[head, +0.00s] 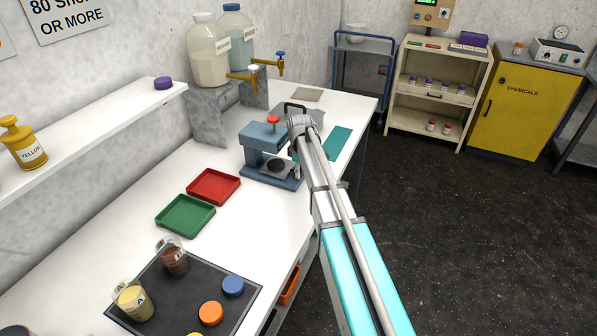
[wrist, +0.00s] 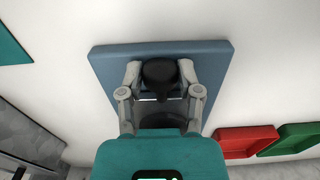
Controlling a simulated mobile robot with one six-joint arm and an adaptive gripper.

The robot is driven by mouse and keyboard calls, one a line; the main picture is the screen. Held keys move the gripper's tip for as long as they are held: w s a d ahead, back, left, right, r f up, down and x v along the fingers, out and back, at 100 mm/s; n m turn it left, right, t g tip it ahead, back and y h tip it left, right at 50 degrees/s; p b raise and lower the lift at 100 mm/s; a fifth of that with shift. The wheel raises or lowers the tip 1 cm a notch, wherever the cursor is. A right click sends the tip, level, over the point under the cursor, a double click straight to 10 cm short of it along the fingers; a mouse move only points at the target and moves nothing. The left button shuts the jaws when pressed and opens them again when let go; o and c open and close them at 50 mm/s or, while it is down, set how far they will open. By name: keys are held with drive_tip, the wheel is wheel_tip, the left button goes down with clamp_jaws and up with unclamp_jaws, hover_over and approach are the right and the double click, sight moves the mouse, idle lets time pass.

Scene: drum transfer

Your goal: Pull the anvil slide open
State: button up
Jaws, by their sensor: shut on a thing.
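The blue-grey press (head: 262,139) stands on the white worktop, with a red knob (head: 272,119) on its top. A dark round disc (head: 276,165) sits low in its opening. In the wrist view the press's blue base plate (wrist: 110,62) lies below my gripper (wrist: 159,74). The fingers are shut on a black knob (wrist: 158,71), one finger on each side. A dark round part shows between the knob and my gripper body; most of the anvil slide is hidden.
A red tray (head: 213,186) and a green tray (head: 185,215) lie left of the press. A teal mat (head: 337,143) lies to its right. Two large jugs on a grey stand (head: 208,112) rise behind. A dark mat (head: 200,293) with beakers and coloured lids is nearer.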

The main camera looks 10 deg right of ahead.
clamp_jaws()
drive_tip(key=s+d, duration=0.4)
drive_tip(key=d, duration=0.1)
drive_tip(key=s+d, duration=0.2)
drive_tip(key=d, duration=0.1)
drive_tip(key=shift+d, duration=0.25)
drive_tip(key=o, duration=1)
unclamp_jaws()
drive_tip(key=shift+d, duration=0.1)
drive_tip(key=shift+r, duration=0.1)
